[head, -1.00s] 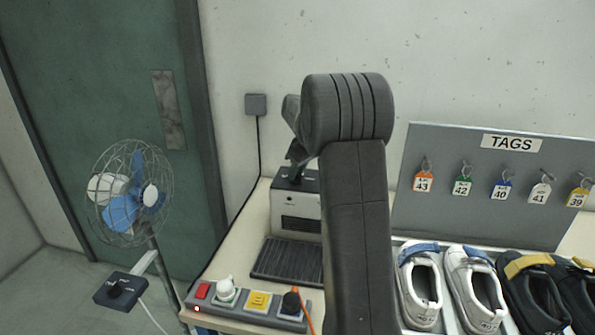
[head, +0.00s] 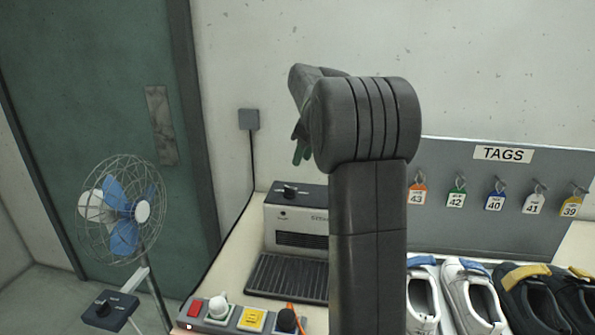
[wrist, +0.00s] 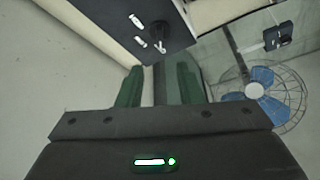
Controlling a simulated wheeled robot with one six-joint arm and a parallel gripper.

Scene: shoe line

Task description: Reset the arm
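My arm rises in the middle of the head view, with its dark grey elbow bent over at the top. My gripper shows partly behind the elbow in the head view, with a green fingertip hanging down above the beige machine. In the wrist view my gripper (wrist: 158,86) has two green fingers standing apart with a gap between them. Nothing is held in the gap. The rest of the gripper is hidden behind the arm in the head view.
The beige machine (head: 283,224) with a black knob stands on the bench, behind a control strip (head: 232,325) with buttons. A fan (head: 122,215) stands at left. The tag board (head: 470,222) and several shoes (head: 424,290) are at right.

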